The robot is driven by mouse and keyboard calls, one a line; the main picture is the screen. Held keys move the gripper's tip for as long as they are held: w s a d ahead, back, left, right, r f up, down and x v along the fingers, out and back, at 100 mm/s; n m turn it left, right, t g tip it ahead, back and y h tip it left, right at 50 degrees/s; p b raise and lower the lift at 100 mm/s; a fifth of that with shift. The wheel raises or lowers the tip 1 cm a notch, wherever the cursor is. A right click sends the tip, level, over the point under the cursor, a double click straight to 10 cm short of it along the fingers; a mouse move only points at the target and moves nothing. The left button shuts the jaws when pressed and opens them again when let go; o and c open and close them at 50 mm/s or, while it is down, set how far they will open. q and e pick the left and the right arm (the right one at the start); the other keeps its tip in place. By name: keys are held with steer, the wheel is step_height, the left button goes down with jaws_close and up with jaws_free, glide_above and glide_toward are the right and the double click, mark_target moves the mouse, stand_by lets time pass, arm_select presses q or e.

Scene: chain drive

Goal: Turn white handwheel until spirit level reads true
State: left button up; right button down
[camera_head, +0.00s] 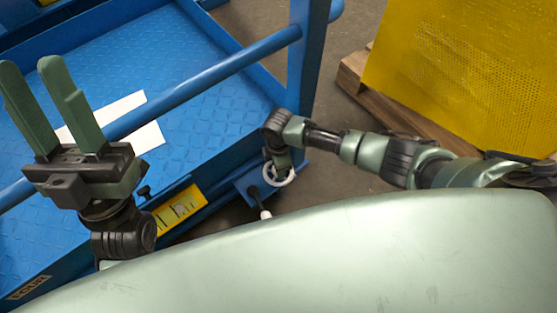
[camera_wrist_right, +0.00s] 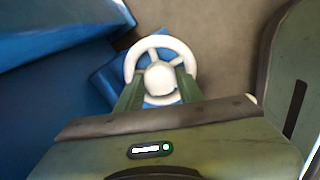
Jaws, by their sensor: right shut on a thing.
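The white handwheel (camera_head: 291,181) sits at the blue platform's near right corner. In the right wrist view the wheel (camera_wrist_right: 186,52) shows its rim, spokes and round hub. My right gripper (camera_head: 279,168) reaches down onto it from above. In the right wrist view its green fingers (camera_wrist_right: 160,92) are shut on the handwheel, one each side of the hub. My left gripper (camera_head: 30,66) is open and empty, pointing up over the platform's left part. A yellow plate with dark marks (camera_head: 181,210) is on the platform's near side; I cannot tell whether it holds the spirit level. No bubble is readable.
The blue platform (camera_head: 215,95) has a blue rail (camera_head: 215,73) across it and white sheets (camera_head: 146,138) on its deck. A white-tipped lever (camera_head: 265,213) stands near the handwheel. A yellow perforated panel (camera_head: 470,60) rests on a wooden pallet (camera_head: 352,73) at right.

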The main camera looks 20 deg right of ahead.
steer(key=shift+s+r+m+p, duration=0.1)
steer(key=shift+m+p, duration=0.6)
arm_select(q)
steer(key=w+f+g+y, duration=0.1)
steer(key=w+f+g, duration=0.1)
steer(key=w, duration=0.1)
steer(key=w+d+f+g, duration=0.1)
steer(key=w+f+g, duration=0.2)
steer(key=w+f+g+y+p, duration=0.1)
steer(key=w+f+g, duration=0.1)
steer(key=w+f, duration=0.1)
steer(key=shift+w+d+g+y, duration=0.25)
steer(key=shift+w+g+y, duration=0.05)
steer(key=shift+w, duration=0.15)
arm_select(e)
steer(key=shift+m, duration=0.6)
arm_select(q)
steer(key=shift+w+f+g, duration=0.25)
steer(key=shift+f+g, duration=0.15)
steer(key=shift+f, duration=0.3)
arm_select(e)
steer(key=c, duration=0.9)
jaws_free()
arm_select(q)
steer(key=shift+r, duration=0.15)
